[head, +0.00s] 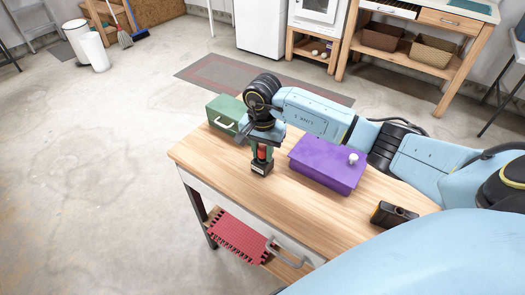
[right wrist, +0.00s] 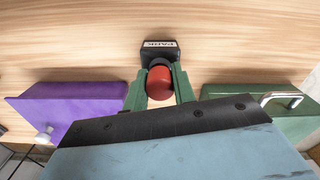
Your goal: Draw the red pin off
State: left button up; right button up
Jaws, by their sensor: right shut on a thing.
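The red pin (head: 262,152) stands upright in a small black base (head: 262,168) on the wooden table. In the right wrist view the red pin (right wrist: 159,83) sits between the green fingers of my right gripper (right wrist: 159,88), and the black base (right wrist: 159,49) with a white label lies just beyond it. My right gripper (head: 262,150) reaches down from above and is shut on the red pin. The pin's lower end is hidden, so I cannot tell how deep it sits in the base. My left gripper is in neither view.
On the table (head: 205,158), a purple box (head: 325,165) with a white knob stands right of the base, a green box (head: 225,113) with a handle behind left. A dark device (head: 394,214) lies near the right edge. A red woven mat (head: 238,237) lies on the shelf below. The table's front left is clear.

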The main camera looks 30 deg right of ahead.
jog(key=shift+r+p, duration=0.3)
jog(key=shift+r, duration=0.3)
dwell(0.4)
jog(key=shift+r+p, duration=1.05)
jog(key=shift+r, duration=0.75)
